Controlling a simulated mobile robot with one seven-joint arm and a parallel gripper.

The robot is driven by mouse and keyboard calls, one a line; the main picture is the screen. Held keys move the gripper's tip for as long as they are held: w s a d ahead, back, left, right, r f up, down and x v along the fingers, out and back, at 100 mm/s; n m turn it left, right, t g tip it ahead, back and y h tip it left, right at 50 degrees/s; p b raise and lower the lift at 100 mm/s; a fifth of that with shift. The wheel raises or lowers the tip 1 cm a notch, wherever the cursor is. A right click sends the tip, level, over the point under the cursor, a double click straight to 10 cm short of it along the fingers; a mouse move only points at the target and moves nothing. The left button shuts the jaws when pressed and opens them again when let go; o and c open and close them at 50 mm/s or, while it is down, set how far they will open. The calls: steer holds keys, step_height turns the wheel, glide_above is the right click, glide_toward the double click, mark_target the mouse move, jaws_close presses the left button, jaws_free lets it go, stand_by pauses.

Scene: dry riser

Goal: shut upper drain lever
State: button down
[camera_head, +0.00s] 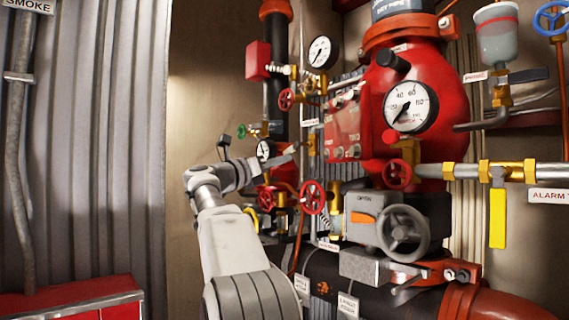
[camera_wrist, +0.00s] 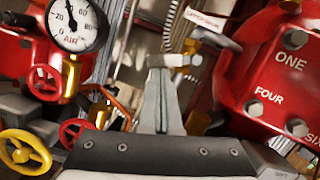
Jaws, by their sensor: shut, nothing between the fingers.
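My gripper (camera_head: 290,152) reaches in from the left towards the red riser pipework, its fingers together and empty. In the wrist view the closed fingers (camera_wrist: 160,95) point away from me, with their tips near a small grey piece beside a brass fitting (camera_wrist: 190,48). A white label (camera_wrist: 207,20) hangs just above right of that fitting; its writing is too blurred to read surely. The upper drain lever cannot be told for certain; it may be the grey piece (camera_wrist: 172,60) at the fingertips. Whether the fingers touch it cannot be told.
A red panel (camera_wrist: 285,75) stands close right of the fingers, and an air gauge (camera_wrist: 73,25) with red and yellow handwheels close left. A large grey handwheel (camera_head: 403,232) and a yellow lever (camera_head: 497,218) are further right. Corrugated wall (camera_head: 90,130) stands left.

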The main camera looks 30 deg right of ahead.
steer(key=m, duration=0.1)
steer(key=r+m+p, duration=0.1)
steer(key=shift+w+r+m+g, duration=0.1)
steer(key=shift+w+m+g, duration=0.2)
steer(key=shift+w+m, duration=0.1)
steer(key=shift+w+r, duration=0.1)
stand_by(0.6)
steer(key=s+a+f+b, duration=0.1)
steer(key=a+f+b, duration=0.5)
steer(key=a, duration=0.3)
steer(key=shift+a+f+b, duration=0.25)
steer(key=shift+a+b, duration=0.15)
steer(key=shift+b, duration=0.05)
steer(key=shift+s, duration=0.2)
